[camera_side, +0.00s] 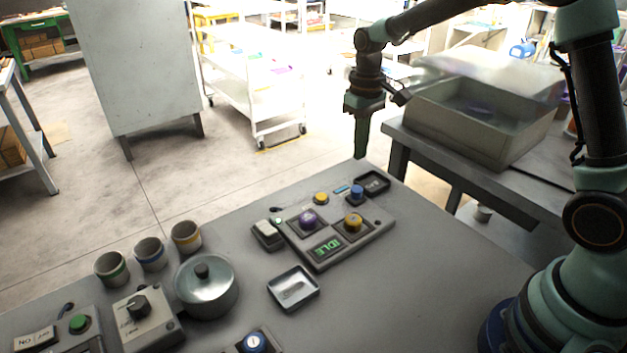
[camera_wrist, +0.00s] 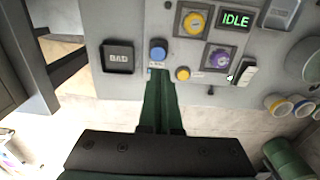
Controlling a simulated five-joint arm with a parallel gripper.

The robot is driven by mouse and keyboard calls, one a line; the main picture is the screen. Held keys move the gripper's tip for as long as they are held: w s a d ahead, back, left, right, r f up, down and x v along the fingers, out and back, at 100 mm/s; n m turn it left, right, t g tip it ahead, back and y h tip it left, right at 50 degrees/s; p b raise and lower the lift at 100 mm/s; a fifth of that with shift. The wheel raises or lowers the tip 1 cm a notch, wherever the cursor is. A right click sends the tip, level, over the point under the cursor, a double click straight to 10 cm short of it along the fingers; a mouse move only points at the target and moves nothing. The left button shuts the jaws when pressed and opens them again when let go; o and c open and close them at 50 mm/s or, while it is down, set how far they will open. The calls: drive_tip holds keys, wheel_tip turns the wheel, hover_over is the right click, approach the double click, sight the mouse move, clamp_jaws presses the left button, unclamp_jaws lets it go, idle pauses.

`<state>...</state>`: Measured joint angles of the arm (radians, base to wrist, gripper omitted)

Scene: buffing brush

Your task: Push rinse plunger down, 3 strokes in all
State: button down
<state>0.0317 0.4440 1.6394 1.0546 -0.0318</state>
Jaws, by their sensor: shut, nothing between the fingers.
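A panel (camera_side: 330,250) on the table carries several round knobs and a display (camera_side: 327,247) reading IDLE. A blue plunger-like knob (camera_side: 357,192) stands at its far corner by a small blue label; it also shows in the wrist view (camera_wrist: 158,52). I cannot read which control is named rinse. A purple knob (camera_side: 308,219), a large yellow knob (camera_side: 353,221) and a small yellow one (camera_side: 321,198) share the panel. My gripper (camera_side: 360,155) is shut and empty, pointing down above the table's far edge. In the wrist view its green fingertips (camera_wrist: 160,84) appear just below the blue knob, apparently not touching it.
A dark tray marked BAD (camera_wrist: 118,57) sits beside the blue knob. A white rocker switch (camera_side: 266,232), a metal dish (camera_side: 293,288), a lidded pot (camera_side: 206,286) and several cups (camera_side: 150,254) stand to the left. A grey bin (camera_side: 480,125) stands on the right-hand bench.

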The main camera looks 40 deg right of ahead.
sight(357, 190)
wheel_tip(357, 190, down, 8)
drive_tip(key=shift+f, duration=0.25)
drive_tip(key=shift+f, duration=0.1)
drive_tip(key=shift+s+f, duration=0.1)
drive_tip(key=shift+f, duration=1.25)
wheel_tip(357, 190, up, 15)
drive_tip(key=shift+w, duration=0.35)
idle(1.4)
